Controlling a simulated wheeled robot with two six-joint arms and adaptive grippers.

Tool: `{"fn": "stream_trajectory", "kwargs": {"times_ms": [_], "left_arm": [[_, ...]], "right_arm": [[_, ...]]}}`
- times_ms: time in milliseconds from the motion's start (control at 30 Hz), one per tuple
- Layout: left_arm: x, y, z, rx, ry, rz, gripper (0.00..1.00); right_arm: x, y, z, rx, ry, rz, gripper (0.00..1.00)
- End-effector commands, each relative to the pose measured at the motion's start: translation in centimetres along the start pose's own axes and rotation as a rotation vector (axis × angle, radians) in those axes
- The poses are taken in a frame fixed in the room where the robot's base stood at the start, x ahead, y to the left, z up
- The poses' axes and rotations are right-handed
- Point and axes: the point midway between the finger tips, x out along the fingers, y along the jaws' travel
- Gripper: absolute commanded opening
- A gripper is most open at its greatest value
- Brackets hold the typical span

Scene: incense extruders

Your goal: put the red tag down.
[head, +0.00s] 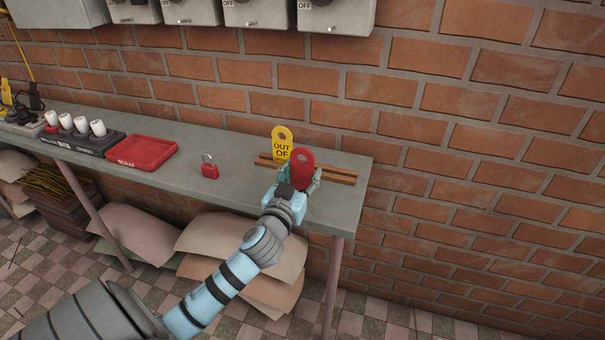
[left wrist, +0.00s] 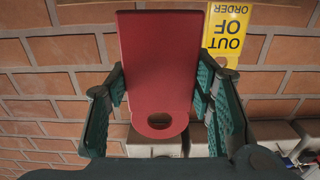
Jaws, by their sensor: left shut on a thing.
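The red tag (head: 302,167) is upright in my left gripper (head: 300,180), over the right end of the bench and at the wooden rack (head: 335,175). In the left wrist view the red tag (left wrist: 158,65) fills the space between the two green fingers (left wrist: 160,90), its holed end toward the bottom of the picture. A yellow "OUT OF ORDER" tag (head: 282,143) stands in the rack just left of the red one; it also shows in the left wrist view (left wrist: 228,35). Whether the red tag's lower end touches the rack is hidden by the gripper. My right gripper is not in view.
A red padlock (head: 209,170) stands on the grey bench (head: 235,192). Left of it are a red scrap tray (head: 143,153) and a dark holder with several white cylinders (head: 82,137). Sacks lie below. Grey switch boxes (head: 258,14) hang on the brick wall.

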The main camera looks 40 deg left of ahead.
Motion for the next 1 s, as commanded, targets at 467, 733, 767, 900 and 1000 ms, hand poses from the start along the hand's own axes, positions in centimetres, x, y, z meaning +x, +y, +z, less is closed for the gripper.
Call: {"fn": "stream_trajectory", "kwargs": {"times_ms": [467,733,767,900,1000], "left_arm": [[0.0,0.0,0.4,0.000,0.000,0.000,0.68],[0.0,0.0,-0.6,0.000,0.000,0.000,0.68],[0.0,0.0,-1.0,0.000,0.000,0.000,0.68],[-2.7,0.0,-0.8,0.002,-0.002,0.002,0.68],[-5.5,0.1,-0.8,0.001,-0.003,0.002,0.68]], "right_arm": [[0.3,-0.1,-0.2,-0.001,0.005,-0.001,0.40],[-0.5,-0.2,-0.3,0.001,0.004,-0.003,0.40],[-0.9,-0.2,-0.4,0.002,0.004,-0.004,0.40],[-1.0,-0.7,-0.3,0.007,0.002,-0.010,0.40],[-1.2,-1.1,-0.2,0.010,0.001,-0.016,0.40]]}}
